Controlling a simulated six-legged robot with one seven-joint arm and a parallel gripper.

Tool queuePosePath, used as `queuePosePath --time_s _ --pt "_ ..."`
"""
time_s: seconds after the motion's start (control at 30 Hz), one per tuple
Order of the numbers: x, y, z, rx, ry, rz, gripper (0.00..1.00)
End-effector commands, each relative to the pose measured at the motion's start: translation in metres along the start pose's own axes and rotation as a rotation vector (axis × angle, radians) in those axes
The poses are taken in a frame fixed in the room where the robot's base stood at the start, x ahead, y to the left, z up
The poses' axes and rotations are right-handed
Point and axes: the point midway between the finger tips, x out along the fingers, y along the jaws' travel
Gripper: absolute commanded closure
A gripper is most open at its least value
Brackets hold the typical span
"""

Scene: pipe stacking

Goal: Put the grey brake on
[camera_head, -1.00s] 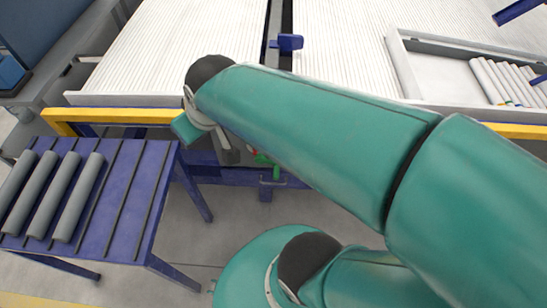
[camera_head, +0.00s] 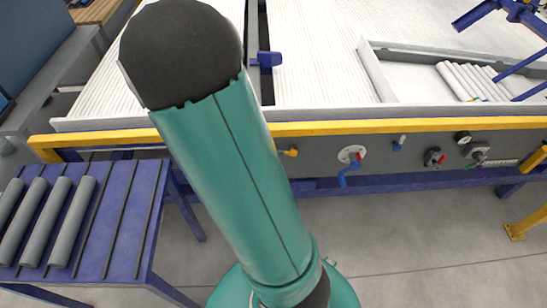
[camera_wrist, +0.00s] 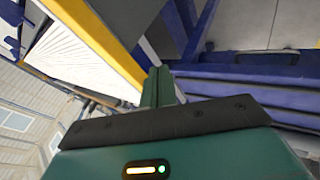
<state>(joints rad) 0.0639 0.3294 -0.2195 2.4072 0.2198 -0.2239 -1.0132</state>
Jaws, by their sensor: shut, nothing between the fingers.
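I cannot tell for certain which part is the grey brake. Along the dark panel (camera_head: 320,163) under the yellow rail there is a grey lever fitting (camera_head: 478,152) with a green handle, and a small blue fitting with a pale grey upright handle (camera_head: 400,141). My gripper (camera_wrist: 158,85) shows as green fingers close together and empty in the wrist view. It points toward blue beams, apart from the panel controls. In the head view my arm rises at left of centre and the gripper is not visible.
Other controls are a yellow handle (camera_head: 290,152), a dial with a blue lever (camera_head: 349,163) and a red-marked knob (camera_head: 433,157). The yellow rail (camera_head: 400,125) runs above. A blue rack (camera_head: 125,205) with grey pipes stands left.

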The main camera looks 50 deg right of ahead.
Motion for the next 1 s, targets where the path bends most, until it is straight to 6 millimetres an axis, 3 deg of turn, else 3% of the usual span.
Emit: queuePosePath --time_s 0.03,0.2,0.5,0.73,1.0 --pt "0.017 -0.002 0.014 -0.047 -0.025 0.021 1.00" --pt "0.061 0.000 0.059 -0.233 -0.096 0.119 1.00" --pt "0.111 0.001 0.149 -0.636 -0.254 0.274 1.00" --pt "0.126 0.001 0.216 -1.003 -0.384 0.369 1.00" --pt "0.123 -0.003 0.281 -1.472 -0.512 0.455 1.00"
